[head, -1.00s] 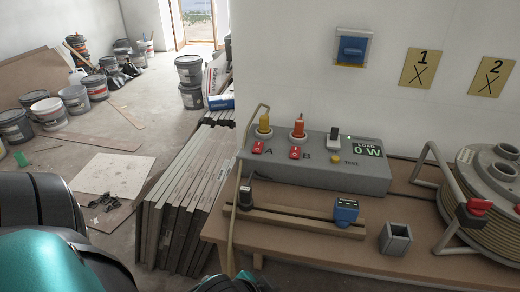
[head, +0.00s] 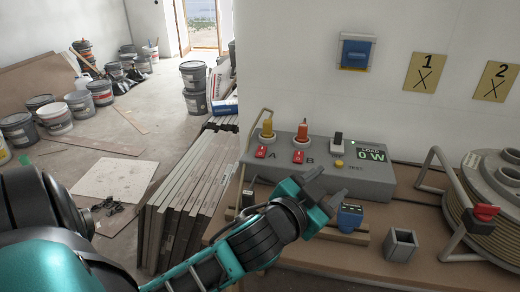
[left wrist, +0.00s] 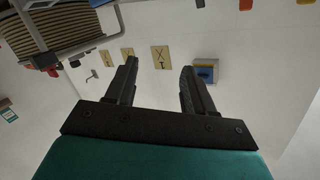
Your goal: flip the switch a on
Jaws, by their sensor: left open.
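Switch A is the red rocker (head: 262,152) beside the letter A, on the sloped face of the grey control box (head: 345,183). A second red switch (head: 299,157) sits beside the letter B. A yellow plug (head: 267,129) stands above A and an orange plug (head: 302,132) above B. My right gripper is out of view.
A blue-covered wall socket (head: 354,51) and two yellow number plates (head: 425,72) are on the wall. A blue device (head: 349,218), a grey square cup (head: 400,245) and a cable reel (head: 490,215) are on the bench. Stacked boards (head: 185,200) lean to the left.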

